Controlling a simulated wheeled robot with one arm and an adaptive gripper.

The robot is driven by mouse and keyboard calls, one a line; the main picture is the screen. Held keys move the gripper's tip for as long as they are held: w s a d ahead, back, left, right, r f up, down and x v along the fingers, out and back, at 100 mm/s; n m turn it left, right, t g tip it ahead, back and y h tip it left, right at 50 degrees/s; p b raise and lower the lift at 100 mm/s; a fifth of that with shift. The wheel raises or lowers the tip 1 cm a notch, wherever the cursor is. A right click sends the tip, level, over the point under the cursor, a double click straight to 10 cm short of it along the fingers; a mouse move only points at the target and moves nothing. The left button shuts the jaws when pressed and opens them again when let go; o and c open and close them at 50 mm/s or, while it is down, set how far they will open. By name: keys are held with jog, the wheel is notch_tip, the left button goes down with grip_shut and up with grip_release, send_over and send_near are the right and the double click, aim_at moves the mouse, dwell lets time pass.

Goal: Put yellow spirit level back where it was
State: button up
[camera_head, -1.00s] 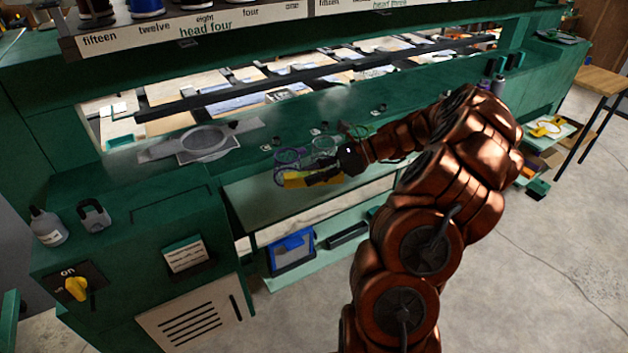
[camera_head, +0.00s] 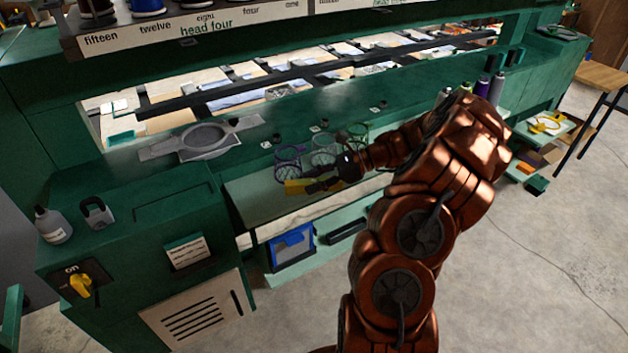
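The yellow spirit level (camera_head: 296,187) is a small yellow bar at the end of my arm. My gripper (camera_head: 318,184) has its dark fingers across the bar, with yellow showing on both sides, and appears shut on it. The level is in front of the green machine's ledge, over the pale green shelf (camera_head: 255,190). A gap below it is hard to judge. Part of the level is hidden by the fingers.
A grey hoop frame (camera_head: 204,138) is on the ledge to the left. Thread cones (camera_head: 482,87) stand to the right. A blue bin (camera_head: 292,245) sits on the lower shelf.

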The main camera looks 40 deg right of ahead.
jog(key=shift+o, duration=0.5)
jog(key=shift+r, duration=0.1)
jog(key=shift+b+v, duration=1.55)
jog(key=shift+v, duration=4.45)
jog(key=s+a+r+n+g+h, duration=0.15)
jog(key=a+r+n+g, duration=0.35)
jog(key=a, duration=0.8)
jog(key=s+a+n+g+h, duration=0.15)
jog(key=a+n, duration=0.45)
jog(key=a, duration=0.7)
jog(key=s+a+f+n+g+h, duration=0.2)
jog(key=s+a+n+h, duration=0.35)
jog(key=s, duration=0.55)
jog(key=s+f+n+h, duration=0.3)
jog(key=s+n, duration=0.4)
jog(key=s, duration=0.4)
jog(key=shift+s+d+f+t, duration=0.3)
jog(key=shift+d+f+t, duration=0.05)
jog(key=shift+f, duration=0.05)
